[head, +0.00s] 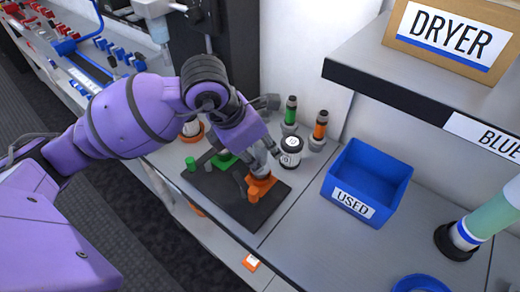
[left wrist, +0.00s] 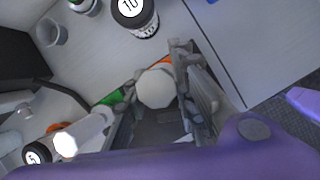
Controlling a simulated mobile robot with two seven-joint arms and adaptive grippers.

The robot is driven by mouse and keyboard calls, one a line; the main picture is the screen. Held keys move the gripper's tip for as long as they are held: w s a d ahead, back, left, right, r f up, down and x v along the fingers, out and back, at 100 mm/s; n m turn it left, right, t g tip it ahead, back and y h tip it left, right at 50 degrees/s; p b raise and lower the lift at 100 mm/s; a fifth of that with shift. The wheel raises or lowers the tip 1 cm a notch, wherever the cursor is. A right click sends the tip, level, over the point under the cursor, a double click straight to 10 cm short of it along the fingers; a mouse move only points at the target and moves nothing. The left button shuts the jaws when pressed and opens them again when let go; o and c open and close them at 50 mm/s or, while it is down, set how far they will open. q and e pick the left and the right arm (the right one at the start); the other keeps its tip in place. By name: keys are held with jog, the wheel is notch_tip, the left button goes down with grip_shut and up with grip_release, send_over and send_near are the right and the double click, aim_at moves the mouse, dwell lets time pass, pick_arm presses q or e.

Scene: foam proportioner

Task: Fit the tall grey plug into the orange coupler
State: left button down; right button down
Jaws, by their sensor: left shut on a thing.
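The orange coupler (head: 262,186) sits on a dark plate (head: 228,212) on the bench. My left gripper (head: 261,158) is directly over it, fingers pointing down. The gripper is shut on a grey plug (head: 257,168). In the left wrist view, the plug's pale, many-sided top (left wrist: 157,88) shows between the fingers (left wrist: 158,100), with a bit of the orange coupler (left wrist: 162,63) just beyond. The plug's lower end is hidden, so I cannot tell whether it is inside the coupler or only above it. My right gripper is not in view.
A green coupler (head: 222,160) shares the plate. Behind are a green-banded (head: 290,112) and an orange-banded piece (head: 319,128) in grey holders. A blue USED bin (head: 368,180) is to the right, below a shelf (head: 420,105).

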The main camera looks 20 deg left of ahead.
pick_arm(q)
jog(key=shift+f, duration=0.2)
jog(key=c, duration=1.9)
grip_release()
jog(key=shift+f, duration=0.15)
jog(key=o, duration=0.4)
jog(key=shift+o, duration=0.2)
jog(key=shift+r, duration=0.35)
jog(key=v, duration=1.2)
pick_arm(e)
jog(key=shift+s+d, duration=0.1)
pick_arm(q)
jog(key=shift+w+a, duration=0.1)
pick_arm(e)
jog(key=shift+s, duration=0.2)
